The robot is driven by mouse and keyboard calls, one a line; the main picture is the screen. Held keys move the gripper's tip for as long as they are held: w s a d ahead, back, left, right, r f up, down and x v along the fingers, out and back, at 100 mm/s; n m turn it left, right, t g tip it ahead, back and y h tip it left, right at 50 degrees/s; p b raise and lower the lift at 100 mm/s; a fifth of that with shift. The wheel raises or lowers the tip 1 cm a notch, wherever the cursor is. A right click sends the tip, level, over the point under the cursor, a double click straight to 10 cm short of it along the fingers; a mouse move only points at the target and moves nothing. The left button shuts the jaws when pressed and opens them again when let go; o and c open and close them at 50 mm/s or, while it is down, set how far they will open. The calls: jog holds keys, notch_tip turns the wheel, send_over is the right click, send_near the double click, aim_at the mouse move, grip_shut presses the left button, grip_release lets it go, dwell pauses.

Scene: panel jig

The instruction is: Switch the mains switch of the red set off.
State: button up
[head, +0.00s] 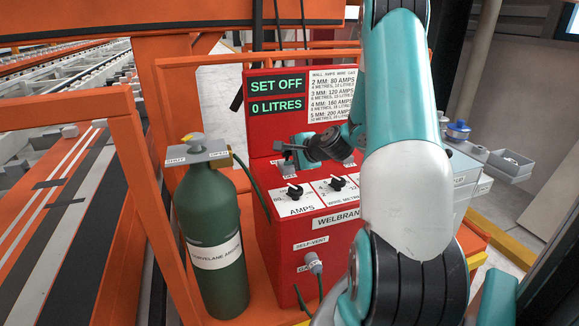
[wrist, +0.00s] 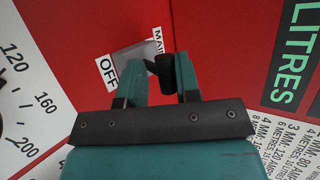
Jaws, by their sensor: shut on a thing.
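The red set (head: 335,235) stands upright with its sloping control face toward me; its display (head: 276,94) reads "SET OFF" and "0 LITRES". In the wrist view the mains switch is a black lever (wrist: 161,67) on a grey plate, with an "OFF" label (wrist: 107,71) at one side and a partly covered "MAINS" label at the top. My gripper (wrist: 160,80) is shut on this lever, its two teal fingers on either side. In the head view my gripper (head: 287,160) is at the set's upper left, and the lever there is hard to make out.
A green gas cylinder (head: 210,235) with a lever valve stands left of the set. The amps knob (head: 294,191) and wire knob (head: 337,183) sit just below my gripper. An orange frame (head: 140,190) is at the left. A grey tray (head: 510,165) is at the right.

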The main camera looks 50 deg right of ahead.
jog(key=shift+r+t+b, duration=0.15)
jog(key=shift+t+b, duration=0.25)
jog(key=o, duration=0.8)
jog(key=shift+w, duration=0.1)
jog(key=shift+s+a+f, duration=0.1)
jog(key=shift+s+f, duration=0.1)
jog(key=shift+f, duration=0.15)
jog(key=shift+r, duration=0.15)
